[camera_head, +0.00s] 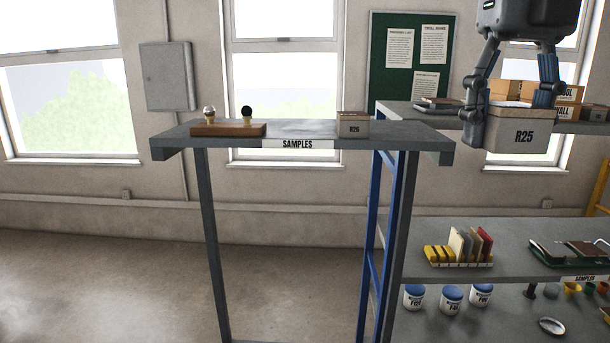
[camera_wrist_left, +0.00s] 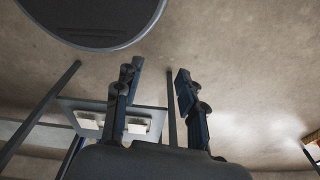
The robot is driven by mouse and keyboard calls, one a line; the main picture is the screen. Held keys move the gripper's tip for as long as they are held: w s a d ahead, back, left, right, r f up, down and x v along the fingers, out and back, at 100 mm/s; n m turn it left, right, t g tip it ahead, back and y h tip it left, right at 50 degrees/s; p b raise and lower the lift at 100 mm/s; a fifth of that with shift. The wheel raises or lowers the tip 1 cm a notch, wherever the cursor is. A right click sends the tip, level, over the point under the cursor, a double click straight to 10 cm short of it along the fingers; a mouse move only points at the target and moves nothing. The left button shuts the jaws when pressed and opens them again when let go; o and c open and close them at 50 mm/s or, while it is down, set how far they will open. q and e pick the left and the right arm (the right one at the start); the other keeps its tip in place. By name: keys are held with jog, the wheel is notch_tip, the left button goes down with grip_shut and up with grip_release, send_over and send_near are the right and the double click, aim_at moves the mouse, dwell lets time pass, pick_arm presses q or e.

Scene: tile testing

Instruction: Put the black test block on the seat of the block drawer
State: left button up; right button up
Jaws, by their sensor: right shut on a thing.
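My right gripper (camera_head: 512,108) is shut on a grey box marked R25 (camera_head: 523,138), with one finger on each side. The box is held level in front of the right-hand shelf; I cannot tell whether it touches anything. My left gripper (camera_wrist_left: 157,85) shows only in the left wrist view, with its fingers apart and nothing between them. I cannot make out a black test block or a block drawer in either view.
A tall table labelled SAMPLES (camera_head: 310,131) bears a wooden stand (camera_head: 228,130) with two round-topped pieces, and a box marked R26 (camera_head: 353,125). Boxes crowd the shelf behind R25. Lower shelves (camera_head: 500,260) hold tiles, trays and tubs. Floor at left is clear.

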jog(key=f, duration=0.1)
jog(key=w+f+n, duration=0.1)
jog(key=f, duration=0.1)
jog(key=shift+w+d+f+n+b, duration=0.1)
jog(key=shift+f+n+b, duration=0.1)
jog(key=shift+n+b, duration=0.15)
jog(key=w+f+n+b, duration=0.25)
jog(key=f+n, duration=0.45)
jog(key=f, duration=0.6)
jog(key=w+f+n+b, duration=0.2)
jog(key=f+n+b, duration=0.2)
jog(key=f+n, duration=0.7)
pick_arm(q)
notch_tip(320, 180, down, 14)
jog(key=b, duration=0.6)
jog(key=shift+f+b, duration=0.2)
jog(key=shift+b, duration=0.2)
pick_arm(e)
jog(key=s+a+f+n, duration=0.1)
jog(key=s+f+n, duration=0.2)
jog(key=f+n, duration=0.5)
jog(key=s+a+f+n, duration=0.1)
jog(key=s+f+n, duration=0.2)
jog(key=f+n, duration=0.5)
notch_tip(320, 180, down, 11)
jog(key=shift+a+f, duration=0.15)
jog(key=shift+f, duration=0.05)
pick_arm(q)
jog(key=shift+s, duration=0.15)
